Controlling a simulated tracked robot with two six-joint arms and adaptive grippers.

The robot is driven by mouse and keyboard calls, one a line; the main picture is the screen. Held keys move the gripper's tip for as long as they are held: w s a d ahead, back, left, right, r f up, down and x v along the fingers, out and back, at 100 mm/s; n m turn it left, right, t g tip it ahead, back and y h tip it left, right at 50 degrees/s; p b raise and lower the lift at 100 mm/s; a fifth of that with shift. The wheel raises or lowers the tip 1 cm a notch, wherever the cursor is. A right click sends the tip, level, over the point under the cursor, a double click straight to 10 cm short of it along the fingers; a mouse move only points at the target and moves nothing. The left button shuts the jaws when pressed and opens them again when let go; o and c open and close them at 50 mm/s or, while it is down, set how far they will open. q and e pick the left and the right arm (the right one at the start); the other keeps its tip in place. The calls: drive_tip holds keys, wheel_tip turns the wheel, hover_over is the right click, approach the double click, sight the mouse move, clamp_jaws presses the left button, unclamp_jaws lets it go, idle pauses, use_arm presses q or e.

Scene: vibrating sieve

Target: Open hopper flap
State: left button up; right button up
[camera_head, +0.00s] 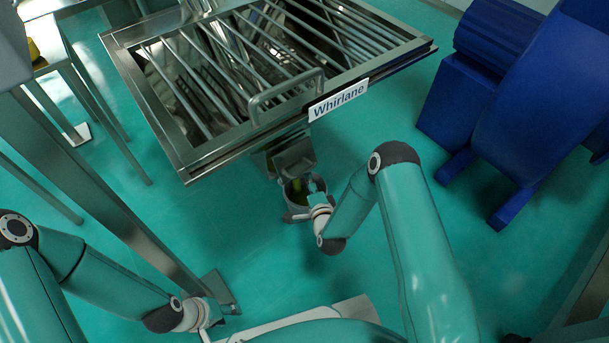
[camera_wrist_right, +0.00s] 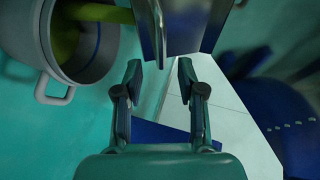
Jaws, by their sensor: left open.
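The metal hopper with a barred grate (camera_head: 205,150) stands at the top of the head view, with a handle (camera_head: 287,98) and a "Whirlane" sign on its front. A small metal chute (camera_head: 293,157) hangs below its front edge. In the right wrist view a metal plate at the chute (camera_wrist_right: 200,25) stands ahead of the fingertips. My right gripper (camera_head: 313,190) is just below the chute; its fingers (camera_wrist_right: 160,78) are apart and nothing is between them. My left gripper (camera_head: 203,316) is low at the left, away from the hopper; its fingers are hard to see.
A grey pot (camera_wrist_right: 112,62) with yellow-green content stands under the chute, close to my right gripper; it also shows in the head view (camera_head: 290,198). A large blue machine (camera_head: 530,100) stands at the right. A metal frame (camera_head: 110,210) runs along the left. Green floor between is clear.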

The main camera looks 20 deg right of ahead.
drive_tip(key=b+x, duration=0.2)
drive_tip(key=x, duration=0.4)
drive_tip(key=shift+w+f, duration=0.15)
drive_tip(key=shift+w, duration=0.2)
clamp_jaws()
